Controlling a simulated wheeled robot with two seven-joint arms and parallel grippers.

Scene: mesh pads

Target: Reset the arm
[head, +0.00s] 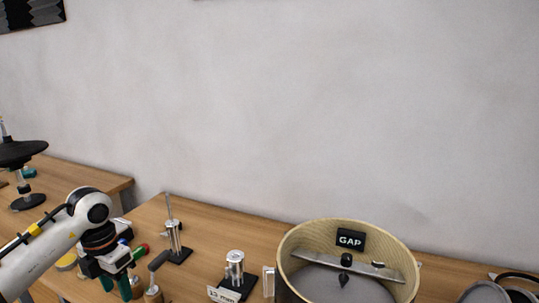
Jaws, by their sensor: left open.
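My left arm (45,258) comes in from the left edge, white with a dark, orange-banded wrist. My left gripper (116,285) points down over the left end of the wooden workbench, its green fingers apart. I see nothing held between them, though the fingertips lie low and small in the picture. Tools with wooden knobs stand close to its right side, and I cannot tell whether it touches them. My right gripper is not in view.
A round wooden-rimmed drum (290,246) with a GAP label stands at front right. Metal stands (175,240) (235,270), one by a "mm" card (222,295), sit left of it. A second bench (85,178) holds a black disc stand (20,153). Headphone-like rings (485,292) lie far right.

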